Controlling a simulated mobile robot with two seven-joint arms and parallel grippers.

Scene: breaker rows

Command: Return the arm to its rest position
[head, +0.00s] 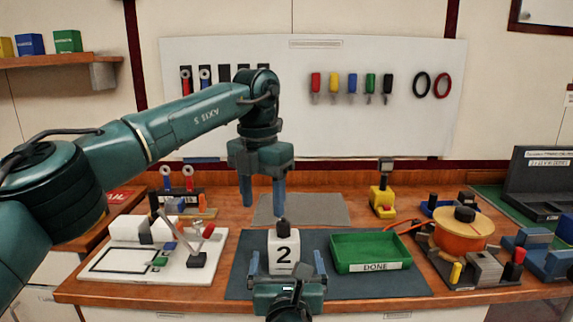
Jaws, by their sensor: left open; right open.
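My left arm (190,117) reaches in from the left, bends at the wrist and points its gripper down. My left gripper (263,203) is open and empty, above the back part of the workbench, in front of the wall panel. My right gripper (287,268) is low at the front centre, open, its two blue fingers apart. A white block marked 2 (284,247) with a dark knob on top shows between those fingers in the picture. Whether they touch it I cannot tell.
A green DONE tray (371,252) stands right of the block on a dark mat (388,285). A white board with small parts (140,263) lies left. An orange spool (463,232) stands right. Screwdrivers and rings hang on the wall panel (420,130). A grey mat (325,209) is bare.

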